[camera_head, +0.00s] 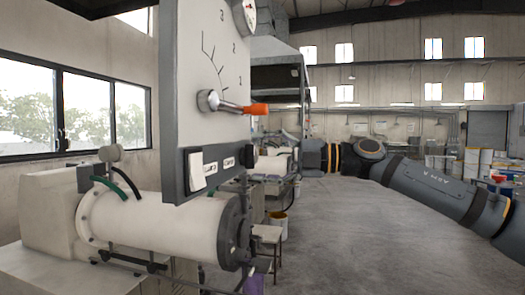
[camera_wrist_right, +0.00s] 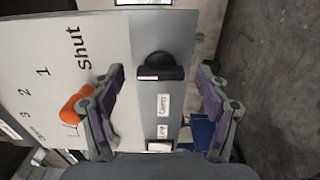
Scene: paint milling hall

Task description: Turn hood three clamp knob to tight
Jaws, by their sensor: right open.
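In the right wrist view a hood panel (camera_wrist_right: 110,30) fills the left and middle, marked "shut", 1, 2 and 3. Its black clamp knob (camera_wrist_right: 160,65) has a bar-shaped grip and a "Clamp" label (camera_wrist_right: 163,105) beside it. My right gripper (camera_wrist_right: 158,72) is open, one finger on each side of the knob, with visible gaps. Whether the knob is tight cannot be told. In the head view my right gripper (camera_head: 297,153) is small and partly hidden at a farther hood; its knob cannot be made out clearly. My left gripper is not in view.
An orange-tipped lever (camera_wrist_right: 75,105) lies close beside the left finger in the wrist view. In the head view a nearer panel (camera_head: 205,60) with its own orange lever (camera_head: 240,107) stands over a white mill cylinder (camera_head: 160,217). Grey floor (camera_head: 370,240) is open at right.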

